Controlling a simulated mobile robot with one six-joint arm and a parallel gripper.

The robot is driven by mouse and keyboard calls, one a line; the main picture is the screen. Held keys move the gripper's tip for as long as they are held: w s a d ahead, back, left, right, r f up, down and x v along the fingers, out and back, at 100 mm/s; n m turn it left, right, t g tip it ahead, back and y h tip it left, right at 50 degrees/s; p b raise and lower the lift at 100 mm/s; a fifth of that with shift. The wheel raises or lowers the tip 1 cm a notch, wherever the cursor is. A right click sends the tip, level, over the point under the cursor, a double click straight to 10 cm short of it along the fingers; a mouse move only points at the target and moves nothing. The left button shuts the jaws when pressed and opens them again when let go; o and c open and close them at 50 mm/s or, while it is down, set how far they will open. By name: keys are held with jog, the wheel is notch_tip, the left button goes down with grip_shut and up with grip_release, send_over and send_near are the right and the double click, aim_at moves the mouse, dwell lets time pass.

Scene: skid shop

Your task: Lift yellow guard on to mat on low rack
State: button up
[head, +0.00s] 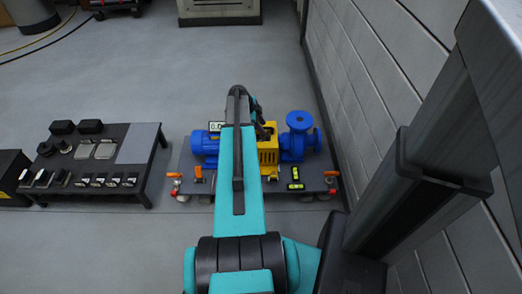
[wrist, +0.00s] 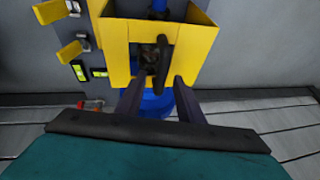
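The yellow guard (head: 268,154) sits on the skid between the blue motor and the blue pump, partly hidden by my arm in the head view. In the wrist view the guard (wrist: 115,40) is a yellow box shape with a dark upright handle (wrist: 163,66) in front of its dark middle. My gripper (wrist: 159,80) is open, its two dark fingers apart on either side of the handle's lower end. I cannot tell whether they touch it. The low rack (head: 124,180) stands left of the skid, with a plain grey mat (head: 140,141) at its back right.
The blue motor (head: 204,143) and blue pump (head: 299,138) flank the guard on the skid (head: 325,178). Orange-handled fittings and yellow-green levels lie along its front. Dark blocks and small parts fill the rack's left and front. A panelled wall (head: 375,85) stands close on the right.

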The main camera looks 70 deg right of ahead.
jog(key=shift+c, duration=0.4)
jog(key=shift+f, duration=0.1)
grip_shut()
dwell(1.4)
